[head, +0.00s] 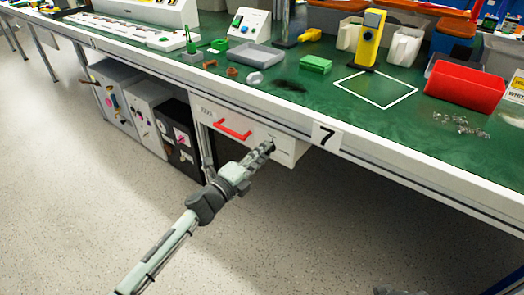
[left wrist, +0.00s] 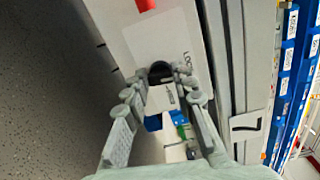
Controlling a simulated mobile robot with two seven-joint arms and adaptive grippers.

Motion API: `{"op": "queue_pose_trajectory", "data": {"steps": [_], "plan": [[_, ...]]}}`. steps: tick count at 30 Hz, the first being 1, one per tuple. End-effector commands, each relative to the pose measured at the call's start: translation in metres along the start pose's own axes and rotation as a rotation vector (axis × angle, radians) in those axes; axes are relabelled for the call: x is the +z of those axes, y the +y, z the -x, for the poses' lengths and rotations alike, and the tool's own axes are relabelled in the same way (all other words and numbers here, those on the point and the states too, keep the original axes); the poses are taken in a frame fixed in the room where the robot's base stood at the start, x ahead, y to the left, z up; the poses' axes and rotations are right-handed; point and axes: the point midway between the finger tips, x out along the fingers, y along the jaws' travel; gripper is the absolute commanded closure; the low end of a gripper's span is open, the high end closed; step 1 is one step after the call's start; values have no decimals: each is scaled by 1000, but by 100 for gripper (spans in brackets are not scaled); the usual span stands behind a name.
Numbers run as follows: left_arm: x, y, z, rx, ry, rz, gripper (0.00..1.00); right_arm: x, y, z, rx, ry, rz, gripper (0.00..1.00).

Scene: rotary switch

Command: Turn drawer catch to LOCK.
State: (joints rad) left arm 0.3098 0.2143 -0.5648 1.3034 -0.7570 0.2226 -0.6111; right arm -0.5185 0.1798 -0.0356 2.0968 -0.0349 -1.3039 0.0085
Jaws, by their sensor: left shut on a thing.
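The white drawer (head: 222,116) hangs under the green-topped bench and looks closed. Its red handle (head: 236,130) is on the front, left of the catch; a bit of it shows in the left wrist view (left wrist: 145,4). The drawer catch (left wrist: 160,70) is a small dark rotary knob on the drawer front. My left gripper (head: 267,148) reaches the right part of the drawer front. In the left wrist view its fingers (left wrist: 162,92) are closed on the knob. Small printed lettering (left wrist: 181,70) sits beside the knob. The knob's exact pointing is hard to tell.
The bench edge with a "7" plate (head: 326,137) runs just above and right of my left gripper. Grey and black cabinets (head: 150,110) stand under the bench to the left. The floor (head: 90,210) in front is clear.

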Motion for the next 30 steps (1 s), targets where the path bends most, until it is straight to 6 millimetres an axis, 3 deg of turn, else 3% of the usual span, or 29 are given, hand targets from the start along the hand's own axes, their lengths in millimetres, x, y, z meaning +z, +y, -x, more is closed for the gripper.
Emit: {"op": "queue_pose_trajectory", "data": {"steps": [9,26,27,30], "plan": [[0,0,0,0,1,123,100,3,-3,-12,-8,-7,-1,60],[0,0,0,-1,1,148,100,3,-3,-14,-9,-4,-1,60],[0,0,0,-1,1,148,70,3,-3,-14,-9,-4,-1,60],[0,0,0,-1,1,147,57,3,-3,-14,-9,-4,-1,60]]}}
